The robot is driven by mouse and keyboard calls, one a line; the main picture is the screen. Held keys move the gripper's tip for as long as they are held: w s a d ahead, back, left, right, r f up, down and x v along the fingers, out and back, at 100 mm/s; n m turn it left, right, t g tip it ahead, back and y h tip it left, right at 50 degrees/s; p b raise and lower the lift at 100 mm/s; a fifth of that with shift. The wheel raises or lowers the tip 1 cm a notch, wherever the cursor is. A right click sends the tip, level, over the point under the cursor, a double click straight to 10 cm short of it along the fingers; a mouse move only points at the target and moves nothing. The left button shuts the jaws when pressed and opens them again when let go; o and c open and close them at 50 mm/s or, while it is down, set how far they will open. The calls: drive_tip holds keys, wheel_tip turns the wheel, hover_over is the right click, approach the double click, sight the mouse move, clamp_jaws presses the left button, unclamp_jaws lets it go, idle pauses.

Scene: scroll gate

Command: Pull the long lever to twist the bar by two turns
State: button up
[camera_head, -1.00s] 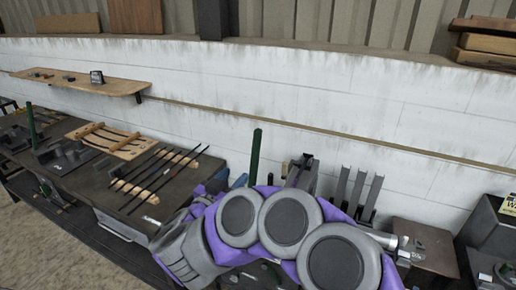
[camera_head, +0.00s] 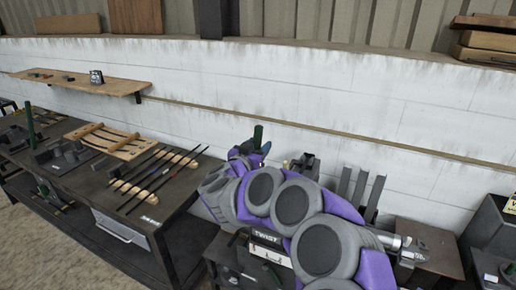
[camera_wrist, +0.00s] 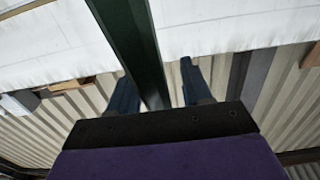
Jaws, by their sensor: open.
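The long dark green lever (camera_head: 258,135) stands upright behind my arm in the head view; only its top shows. In the wrist view the lever (camera_wrist: 135,40) runs between my two blue fingers. My gripper (camera_wrist: 158,88) is open around it, with a visible gap on the right finger's side; the left finger is close to the lever, and I cannot tell if it touches. In the head view my gripper (camera_head: 254,147) is at the lever's upper part. A box labelled TWIST (camera_head: 266,240) shows below my arm. The bar is hidden or cannot be made out.
A dark workbench (camera_head: 150,212) with a wooden rack (camera_head: 110,142) and several thin rods (camera_head: 155,180) is at the left. Grey upright metal strips (camera_head: 360,190) stand right of my arm. A white wall with a wooden shelf (camera_head: 80,82) is behind.

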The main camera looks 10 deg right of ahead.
drive_tip(key=shift+w+d, duration=0.15)
drive_tip(key=shift+d, duration=0.1)
clamp_jaws()
idle(0.3)
